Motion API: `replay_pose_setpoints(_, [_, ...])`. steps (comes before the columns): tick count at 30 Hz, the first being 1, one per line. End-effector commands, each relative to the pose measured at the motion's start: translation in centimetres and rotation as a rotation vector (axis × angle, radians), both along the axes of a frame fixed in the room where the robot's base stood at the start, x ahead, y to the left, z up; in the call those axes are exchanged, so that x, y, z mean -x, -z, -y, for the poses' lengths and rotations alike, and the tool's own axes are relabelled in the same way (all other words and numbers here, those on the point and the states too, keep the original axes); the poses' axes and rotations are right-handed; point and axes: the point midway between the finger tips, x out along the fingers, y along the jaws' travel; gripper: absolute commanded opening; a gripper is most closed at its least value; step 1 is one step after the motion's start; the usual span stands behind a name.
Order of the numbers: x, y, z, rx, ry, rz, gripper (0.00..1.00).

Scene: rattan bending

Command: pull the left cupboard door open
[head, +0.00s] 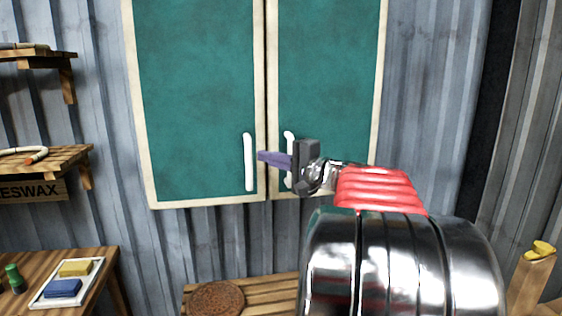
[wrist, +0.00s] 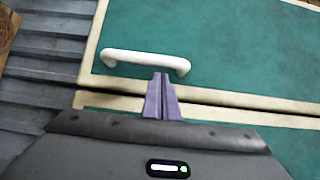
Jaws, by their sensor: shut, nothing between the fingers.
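The left cupboard door (head: 195,100) is a green panel in a cream frame and looks shut, with a thin dark line between it and the right door (head: 325,75). Its white upright bar handle (head: 249,162) is near its lower right edge. In the wrist view the same handle (wrist: 145,58) lies across the picture, just beyond the fingertips. My gripper (head: 262,156) is shut and empty, its purple fingers together (wrist: 160,80). The tips are close to the handle on its right side; I cannot tell whether they touch. The right door's handle (head: 289,137) is partly hidden behind my gripper.
Grey corrugated wall (head: 440,110) surrounds the cupboard. Wooden shelves (head: 60,158) hang at the left. A table with a white tray (head: 88,284) is at lower left. A slatted bench (head: 268,284) with a round brown disc (head: 217,299) stands below the doors.

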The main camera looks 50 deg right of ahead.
Motion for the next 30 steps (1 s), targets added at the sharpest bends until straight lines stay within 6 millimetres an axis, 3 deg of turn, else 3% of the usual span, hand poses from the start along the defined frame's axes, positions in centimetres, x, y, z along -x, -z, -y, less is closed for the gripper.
replay_pose_setpoints(3, [-1.6,0.0,-0.1,0.0,-0.001,0.001,0.0])
replay_pose_setpoints(9, [-2.7,0.0,-0.1,0.001,0.001,0.001,0.0])
replay_pose_setpoints(18, [-2.8,0.0,0.4,0.0,0.003,0.0,0.0])
replay_pose_setpoints(30, [-2.6,-0.2,-1.3,0.002,0.017,0.002,0.0])
